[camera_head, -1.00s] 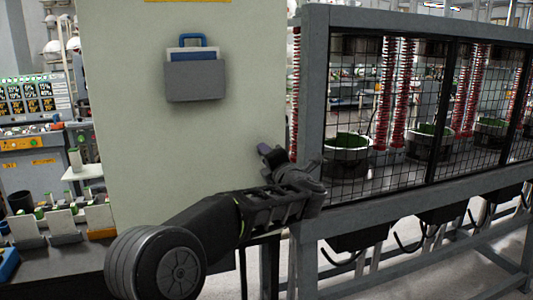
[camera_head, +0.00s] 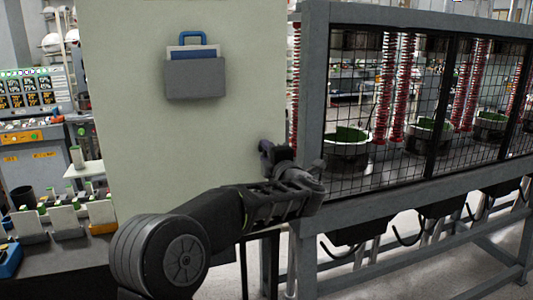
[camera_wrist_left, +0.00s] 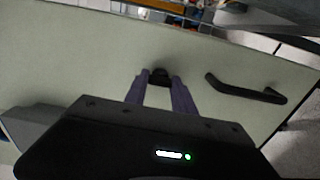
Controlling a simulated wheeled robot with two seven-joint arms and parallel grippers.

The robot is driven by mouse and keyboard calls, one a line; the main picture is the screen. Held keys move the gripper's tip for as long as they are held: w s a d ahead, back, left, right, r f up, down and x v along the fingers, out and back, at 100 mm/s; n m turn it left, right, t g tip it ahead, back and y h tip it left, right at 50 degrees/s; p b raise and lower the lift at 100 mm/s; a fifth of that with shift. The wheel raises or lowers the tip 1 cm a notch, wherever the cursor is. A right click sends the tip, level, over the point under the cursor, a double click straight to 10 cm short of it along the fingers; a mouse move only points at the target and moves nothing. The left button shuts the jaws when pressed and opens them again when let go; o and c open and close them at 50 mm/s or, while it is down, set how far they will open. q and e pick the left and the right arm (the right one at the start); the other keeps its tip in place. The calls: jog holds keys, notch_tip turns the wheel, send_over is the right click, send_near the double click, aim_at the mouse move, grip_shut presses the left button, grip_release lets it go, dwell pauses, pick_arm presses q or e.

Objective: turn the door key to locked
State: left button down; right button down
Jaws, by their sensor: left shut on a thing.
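The door key (camera_wrist_left: 158,76) is a small black piece on the pale green cabinet door (camera_wrist_left: 75,62) in the left wrist view. My left gripper (camera_wrist_left: 158,80) is shut on it, with one finger on each side. Most of the key is hidden between the fingertips, so its exact angle cannot be told. In the head view my left gripper (camera_head: 274,155) is at the right edge of the door (camera_head: 190,140), and the key cannot be made out there. My right gripper is not in view.
A black curved handle (camera_wrist_left: 245,90) is on the door beside the gripper. A grey document holder (camera_head: 195,78) hangs on the door. A grey-framed mesh cage (camera_head: 425,105) with red springs stands close on the right. Workbench items (camera_head: 65,220) are at the left.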

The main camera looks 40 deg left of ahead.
pick_arm(q)
jog(key=c, duration=1)
grip_release()
jog(key=shift+c, duration=0.2)
jog(key=b+v, duration=0.2)
jog(key=v, duration=0.5)
jog(key=shift+s+d, duration=0.2)
jog(key=shift+d, duration=0.15)
